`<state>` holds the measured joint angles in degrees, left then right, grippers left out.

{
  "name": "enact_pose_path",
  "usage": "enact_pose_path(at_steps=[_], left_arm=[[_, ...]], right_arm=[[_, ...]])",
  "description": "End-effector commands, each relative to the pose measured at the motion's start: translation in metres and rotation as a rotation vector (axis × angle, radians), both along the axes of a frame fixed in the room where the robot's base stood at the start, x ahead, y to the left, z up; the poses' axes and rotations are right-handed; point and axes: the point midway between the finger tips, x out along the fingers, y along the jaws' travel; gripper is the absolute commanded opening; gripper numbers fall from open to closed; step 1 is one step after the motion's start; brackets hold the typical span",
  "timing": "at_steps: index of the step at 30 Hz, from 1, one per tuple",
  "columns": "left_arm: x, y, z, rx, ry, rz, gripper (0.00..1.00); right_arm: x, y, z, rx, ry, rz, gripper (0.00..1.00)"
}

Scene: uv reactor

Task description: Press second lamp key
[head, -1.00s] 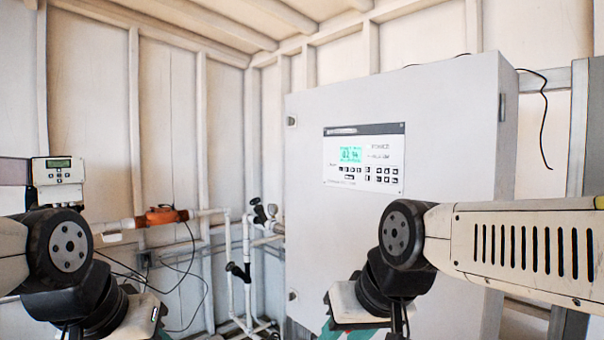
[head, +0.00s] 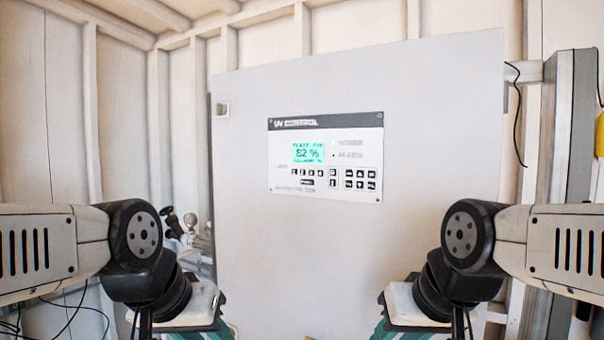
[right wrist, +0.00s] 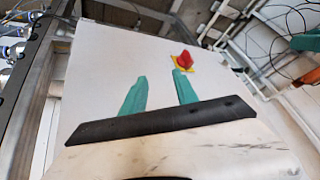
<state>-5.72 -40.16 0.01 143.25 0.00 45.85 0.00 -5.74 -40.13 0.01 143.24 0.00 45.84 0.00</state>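The UV control panel (head: 325,155) is on the front of a large light-grey cabinet (head: 430,130). Its green display (head: 308,153) reads 82 %. A row of small black lamp keys (head: 307,172) lies below the display; their labels are too small to read. My left gripper (head: 205,333) is at the bottom edge of the head view, below and left of the panel, its fingertips cut off. My right gripper (head: 395,330) is below and right of the panel. In the right wrist view its two teal fingers (right wrist: 159,76) stand apart with nothing between them.
A red and yellow rotary handle (right wrist: 184,62) shows near one right fingertip in the right wrist view. More black keys (head: 361,178) sit at the panel's right. Pipes and a valve (head: 185,228) are left of the cabinet. The cabinet front around the panel is clear.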

Motion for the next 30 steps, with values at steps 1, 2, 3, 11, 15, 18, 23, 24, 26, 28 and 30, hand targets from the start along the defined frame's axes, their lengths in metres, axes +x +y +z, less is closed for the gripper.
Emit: enact_pose_path(at_steps=[1, 2, 3, 11, 15, 18, 23, 24, 26, 28, 30], left_arm=[[0.0001, 0.0000, -0.0001, 0.000, 0.000, 0.000, 0.36], [0.0001, 0.0000, -0.0001, 0.000, 0.000, 0.000, 0.36], [0.0001, 0.0000, -0.0001, 0.000, 0.000, 0.000, 0.36], [0.0001, 0.0000, -0.0002, 0.000, 0.001, 0.000, 0.36], [0.0001, 0.0000, -0.0002, 0.000, 0.001, 0.000, 0.36], [0.0001, 0.0000, -0.0002, 0.000, 0.001, 0.000, 0.36], [0.0001, 0.0000, -0.0002, 0.000, 0.001, 0.000, 0.36], [0.0001, 0.0000, -0.0002, 0.000, 0.001, 0.000, 0.36], [0.0001, 0.0000, -0.0002, 0.000, 0.001, 0.000, 0.36], [0.0001, 0.0000, -0.0002, 0.000, 0.001, 0.000, 0.36], [0.0001, 0.0000, -0.0002, 0.000, 0.001, 0.000, 0.36]], right_arm=[[0.0000, 0.0000, 0.0000, 0.000, 0.000, 0.000, 0.25], [0.0000, 0.0000, 0.0000, 0.000, 0.000, 0.000, 0.19], [0.0000, 0.0000, 0.0000, 0.000, 0.000, 0.000, 0.11], [0.0001, 0.0000, -0.0001, 0.000, 0.000, 0.000, 0.00], [0.0001, 0.0000, -0.0001, 0.000, 0.000, 0.000, 0.00], [0.0001, -0.0001, -0.0001, 0.000, 0.000, 0.000, 0.00], [0.0001, -0.0001, -0.0001, 0.000, 0.000, 0.000, 0.00], [0.0001, -0.0001, -0.0001, 0.000, 0.000, 0.000, 0.00], [0.0001, -0.0001, -0.0001, 0.000, 0.000, 0.000, 0.00], [0.0001, 0.0000, -0.0001, 0.000, 0.000, 0.000, 0.00], [0.0001, -0.0001, -0.0001, 0.000, 0.000, 0.000, 0.00]])
